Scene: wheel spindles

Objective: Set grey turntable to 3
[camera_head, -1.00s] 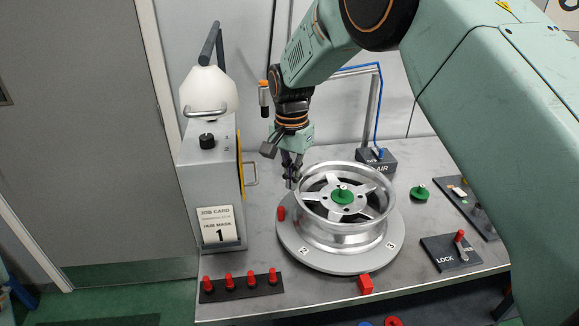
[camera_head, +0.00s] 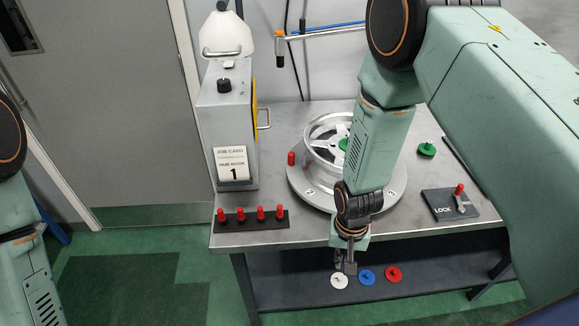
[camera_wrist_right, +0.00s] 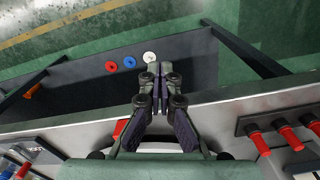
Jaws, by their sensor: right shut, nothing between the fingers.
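The grey turntable (camera_head: 298,181) lies on the metal bench. A silver spoked wheel (camera_head: 318,152) lies on it, with a green piece at its hub partly hidden by my right arm. A 2 shows on the turntable's front-left rim and a marking, probably a 3, on its front-right rim. A red peg (camera_head: 291,158) stands at its left edge. My right gripper (camera_head: 345,268) is shut and empty in front of the bench edge. In the right wrist view its fingers (camera_wrist_right: 160,72) meet, pointing toward the lower shelf. Only my left arm shows, at the left edge.
White (camera_head: 339,281), blue (camera_head: 366,276) and red (camera_head: 393,274) discs lie on the lower shelf. A black strip (camera_head: 268,223) with several red pegs, a grey box with job card 1 (camera_head: 232,165) and a lock lever (camera_head: 459,191) are on the bench.

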